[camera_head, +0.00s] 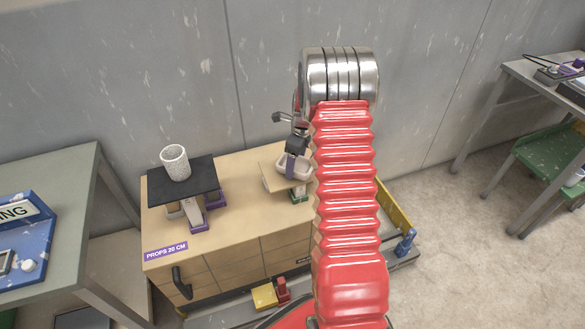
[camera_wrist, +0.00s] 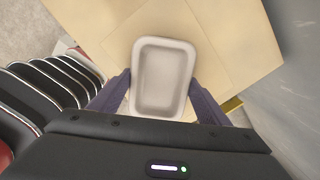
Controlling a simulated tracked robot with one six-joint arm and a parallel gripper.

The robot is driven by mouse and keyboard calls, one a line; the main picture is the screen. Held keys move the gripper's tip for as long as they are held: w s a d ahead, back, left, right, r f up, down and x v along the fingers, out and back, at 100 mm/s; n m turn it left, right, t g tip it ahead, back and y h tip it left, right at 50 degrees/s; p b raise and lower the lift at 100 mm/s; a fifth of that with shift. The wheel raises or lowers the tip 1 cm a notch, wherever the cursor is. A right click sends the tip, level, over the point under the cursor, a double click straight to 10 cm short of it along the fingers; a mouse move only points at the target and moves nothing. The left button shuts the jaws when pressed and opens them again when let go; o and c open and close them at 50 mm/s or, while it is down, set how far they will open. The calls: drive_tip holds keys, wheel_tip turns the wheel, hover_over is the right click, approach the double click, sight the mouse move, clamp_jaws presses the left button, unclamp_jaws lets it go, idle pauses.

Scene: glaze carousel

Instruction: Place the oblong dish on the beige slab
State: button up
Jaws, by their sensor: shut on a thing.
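The oblong dish (camera_head: 295,168) is off-white, shallow and rectangular with rounded corners. In the wrist view the dish (camera_wrist: 162,78) is upright and sits between the two dark fingers of my gripper (camera_wrist: 160,84), which are shut on its long sides. In the head view my gripper (camera_head: 291,160) is partly hidden behind my red arm. The beige slab (camera_head: 271,176) is under the dish, raised on a support with a green foot. It also shows in the wrist view (camera_wrist: 207,62). I cannot tell whether the dish touches the slab or hangs just above it.
A black slab (camera_head: 201,190) on purple-footed props carries a speckled white cup (camera_head: 175,163) at the left of the wooden cabinet top (camera_head: 235,210). A grey-green table (camera_head: 62,170) stands at left. A green chair (camera_head: 553,160) and another table are at right. My arm hides the cabinet's right part.

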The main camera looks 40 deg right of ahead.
sight(299, 168)
drive_tip(key=shift+f, duration=1.05)
drive_tip(key=o, duration=1.2)
drive_tip(key=shift+f, duration=0.1)
drive_tip(key=shift+o, duration=0.2)
wheel_tip(299, 168, up, 12)
drive_tip(key=s, duration=0.1)
drive_tip(key=shift+d, duration=0.35)
drive_tip(key=shift+s, duration=0.1)
